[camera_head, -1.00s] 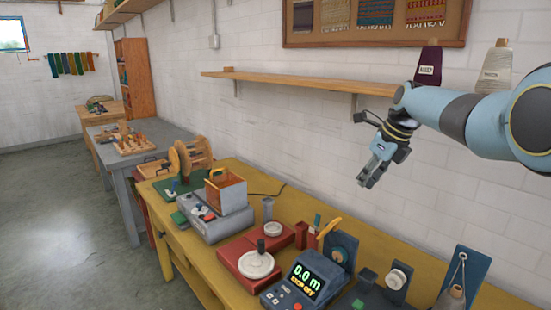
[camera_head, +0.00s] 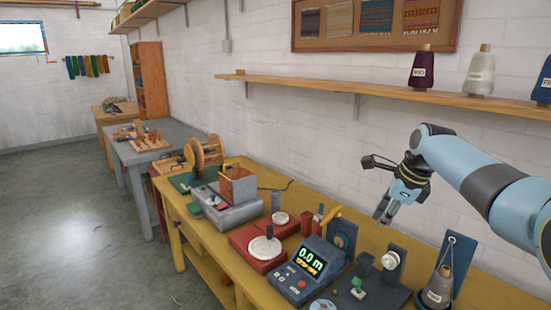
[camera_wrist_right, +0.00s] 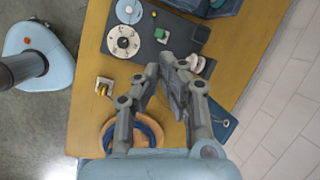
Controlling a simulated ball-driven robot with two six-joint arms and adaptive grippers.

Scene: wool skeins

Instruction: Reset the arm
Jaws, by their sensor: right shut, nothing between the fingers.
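My right arm (camera_head: 465,165) comes in from the right in the head view. Its gripper (camera_head: 383,219) hangs over the back of the yellow bench, fingers pointing down, in front of the white wall. The fingers are shut with nothing between them. In the right wrist view the gripper (camera_wrist_right: 168,75) shows from behind, above the bench and its devices. It appears apart from them. My left gripper is not in view.
The yellow bench (camera_head: 200,232) carries a meter reading 0.0 m (camera_head: 309,268), a red device (camera_head: 263,250), a grey scale with a wooden box (camera_head: 238,185), and a cone stand (camera_head: 437,287). A wall shelf (camera_head: 330,86) holds yarn cones. Open floor (camera_head: 75,220) lies left.

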